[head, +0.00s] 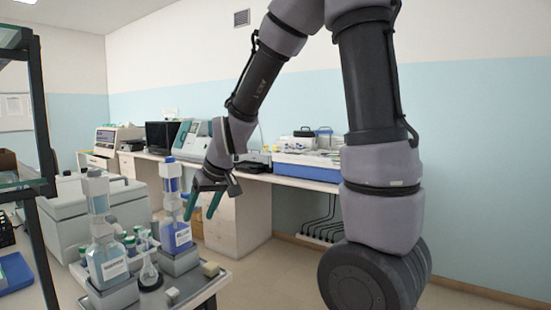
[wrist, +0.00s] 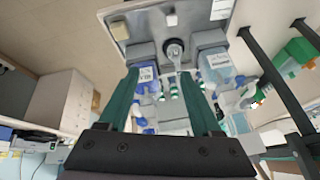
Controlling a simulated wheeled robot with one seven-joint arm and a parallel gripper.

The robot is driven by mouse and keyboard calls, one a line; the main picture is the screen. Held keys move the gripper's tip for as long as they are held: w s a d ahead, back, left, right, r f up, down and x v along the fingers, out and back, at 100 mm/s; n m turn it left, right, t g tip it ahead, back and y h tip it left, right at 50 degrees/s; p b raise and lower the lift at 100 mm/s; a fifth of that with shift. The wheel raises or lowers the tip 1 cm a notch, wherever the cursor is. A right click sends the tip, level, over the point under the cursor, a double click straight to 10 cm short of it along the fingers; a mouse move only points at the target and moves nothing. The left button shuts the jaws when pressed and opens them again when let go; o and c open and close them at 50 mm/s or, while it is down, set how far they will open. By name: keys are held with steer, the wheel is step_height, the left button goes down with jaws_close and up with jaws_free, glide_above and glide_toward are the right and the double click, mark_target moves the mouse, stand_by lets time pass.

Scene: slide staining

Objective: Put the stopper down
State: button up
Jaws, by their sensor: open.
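My gripper (head: 203,204) is open above the right side of a grey tray (head: 205,290), with its fingers pointing down and nothing seen between them. It also shows open in the wrist view (wrist: 160,82). A small whitish piece (head: 172,292), which looks like the stopper, lies on the tray near its front edge. It also shows in the wrist view (wrist: 171,20), apart from my fingers. A clear glass flask (head: 149,272) stands upright on a dark round base behind it. Whether the flask's mouth is covered is too small to tell.
A bottle with blue liquid (head: 177,237) stands close to my fingers, and a pale-liquid bottle (head: 108,262) is at left. A beige block (head: 210,268) sits at the tray's right. Several small capped bottles stand behind. A dark shelf frame (head: 42,150) rises at left.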

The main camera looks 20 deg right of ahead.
steer(key=s+d+r+m+t+h, duration=0.1)
steer(key=s+d+r+m, duration=0.6)
steer(key=s+d+r, duration=0.8)
steer(key=shift+s+d+r+m+t, duration=0.15)
steer(key=shift+d+r+m+t, duration=0.3)
steer(key=shift+r+t, duration=0.4)
steer(key=shift+f, duration=0.1)
